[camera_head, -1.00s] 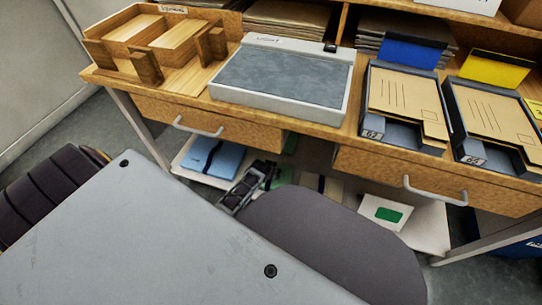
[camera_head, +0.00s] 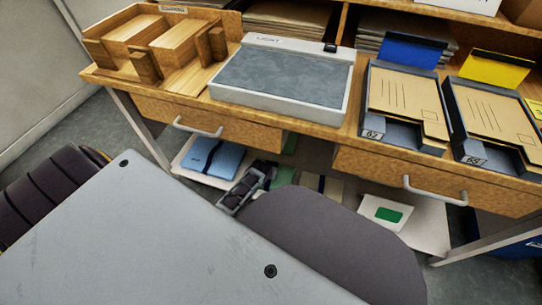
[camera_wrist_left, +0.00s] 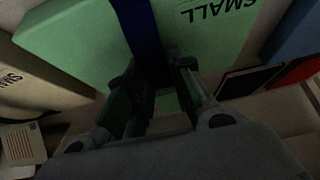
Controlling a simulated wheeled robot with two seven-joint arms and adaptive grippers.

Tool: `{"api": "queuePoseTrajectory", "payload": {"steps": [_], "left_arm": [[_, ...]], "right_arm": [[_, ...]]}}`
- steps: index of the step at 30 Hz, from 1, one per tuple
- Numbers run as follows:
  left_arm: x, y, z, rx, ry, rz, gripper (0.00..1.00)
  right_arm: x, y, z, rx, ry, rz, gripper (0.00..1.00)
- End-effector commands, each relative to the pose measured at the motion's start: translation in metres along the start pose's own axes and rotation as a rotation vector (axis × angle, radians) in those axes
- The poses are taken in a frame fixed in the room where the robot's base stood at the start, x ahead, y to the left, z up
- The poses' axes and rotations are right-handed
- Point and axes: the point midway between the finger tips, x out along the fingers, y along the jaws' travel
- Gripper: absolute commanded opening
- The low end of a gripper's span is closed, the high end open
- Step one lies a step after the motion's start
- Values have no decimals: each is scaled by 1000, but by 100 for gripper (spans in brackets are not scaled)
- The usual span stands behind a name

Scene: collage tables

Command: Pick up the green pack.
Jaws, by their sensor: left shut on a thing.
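The green pack (camera_wrist_left: 85,45) fills the upper middle of the left wrist view, with "SMALL" printed on it and a dark blue band around it. My left gripper (camera_wrist_left: 160,80) is shut on the pack at the band; the fingertips are dark and partly hidden. In the head view my left gripper (camera_head: 245,188) is under the desk at the lower shelf, beside green surfaces (camera_head: 283,176) partly hidden by the gripper and the chair. My right gripper is out of view.
A light blue pack (camera_head: 212,158) lies left on the lower shelf (camera_head: 428,225); a white item with a green patch (camera_head: 384,213) lies right. Drawers hang above. A tan pack (camera_wrist_left: 30,82) is near the gripper.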

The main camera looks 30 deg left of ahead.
Motion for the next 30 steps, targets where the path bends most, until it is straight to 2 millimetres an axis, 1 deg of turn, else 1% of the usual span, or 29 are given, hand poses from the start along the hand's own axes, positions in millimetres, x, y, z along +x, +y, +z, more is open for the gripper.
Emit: {"api": "queuePoseTrajectory", "payload": {"steps": [1, 10, 17, 23, 30], "left_arm": [[-1, 0, -3, 0, 6, 1, 0], [-2, 0, -4, -1, 5, 1, 0], [-9, 0, -9, -1, 7, 1, 0], [-21, 0, -16, -1, 6, 1, 0], [-40, 0, -28, 0, 7, 0, 0]], "right_arm": [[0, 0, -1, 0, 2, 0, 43], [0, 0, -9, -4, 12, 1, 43], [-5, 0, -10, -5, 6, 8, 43], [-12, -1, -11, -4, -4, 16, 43], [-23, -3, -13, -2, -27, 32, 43]]}}
